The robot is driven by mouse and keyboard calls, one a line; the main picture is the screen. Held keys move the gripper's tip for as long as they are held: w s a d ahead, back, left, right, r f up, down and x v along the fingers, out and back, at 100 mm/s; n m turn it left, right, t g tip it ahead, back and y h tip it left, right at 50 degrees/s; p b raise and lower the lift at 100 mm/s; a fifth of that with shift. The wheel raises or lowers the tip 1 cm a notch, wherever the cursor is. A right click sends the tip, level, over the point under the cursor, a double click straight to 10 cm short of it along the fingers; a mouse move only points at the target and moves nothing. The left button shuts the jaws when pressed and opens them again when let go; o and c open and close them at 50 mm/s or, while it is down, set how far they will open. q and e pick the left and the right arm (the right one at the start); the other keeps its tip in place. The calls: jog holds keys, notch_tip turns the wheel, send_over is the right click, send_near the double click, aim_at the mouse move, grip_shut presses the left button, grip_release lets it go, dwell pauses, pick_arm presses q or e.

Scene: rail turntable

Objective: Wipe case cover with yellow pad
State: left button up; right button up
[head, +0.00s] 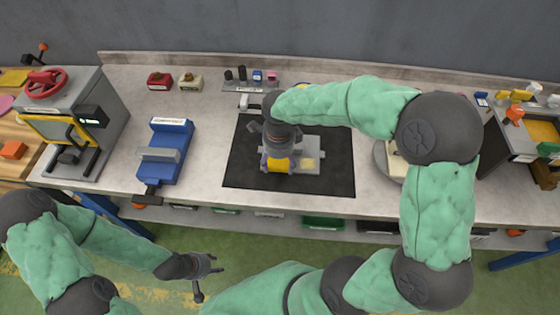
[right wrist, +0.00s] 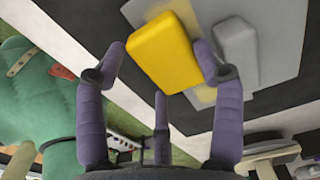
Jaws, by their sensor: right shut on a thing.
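The grey case cover (head: 300,143) lies on a black mat (head: 340,178) in the middle of the bench. It also shows in the right wrist view (right wrist: 270,75). Pale yellowish patches (head: 310,163) mark its surface. My right gripper (head: 279,152) points down over the cover's left part and is shut on the yellow pad (head: 278,164). The right wrist view shows the pad (right wrist: 163,52) between the fingers; whether it touches the cover cannot be told. My left gripper (head: 208,275) is empty with its fingers apart, in front of the bench and away from the cover.
A blue vise (head: 168,150) and a grey machine with a red handwheel (head: 46,82) stand to the left. Small red and beige blocks (head: 160,80) and a rack of small items (head: 250,77) stand behind the mat. A round turntable (head: 382,157) is on the right, partly behind my arm.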

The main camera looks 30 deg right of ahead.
aim_at(269, 164)
jog(key=shift+w+a+f, duration=0.1)
jog(key=shift+w+a, duration=0.3)
jog(key=shift+a, duration=0.25)
jog(key=shift+w+a, duration=0.4)
jog(key=shift+a, duration=0.25)
jog(key=shift+s+d+f+b, duration=0.1)
jog(key=shift+s+d+b, duration=0.1)
jog(key=shift+s+d, duration=0.4)
jog(key=shift+s+d+f+b, duration=0.15)
jog(key=shift+s+d, duration=0.15)
jog(key=shift+d, duration=0.45)
jog(key=shift+s+r, duration=0.1)
jog(key=shift+s+d, duration=0.1)
jog(key=shift+d, duration=0.1)
jog(key=shift+s+d+r, duration=0.1)
jog(key=shift+s+d, duration=0.25)
jog(key=shift+d, duration=0.25)
jog(key=shift+s+d, duration=0.3)
jog(key=shift+d, duration=0.25)
jog(key=shift+d, duration=0.15)
jog(key=shift+s+d, duration=0.35)
jog(key=shift+d, duration=0.25)
jog(key=shift+s+d, duration=0.35)
jog(key=shift+d, duration=0.2)
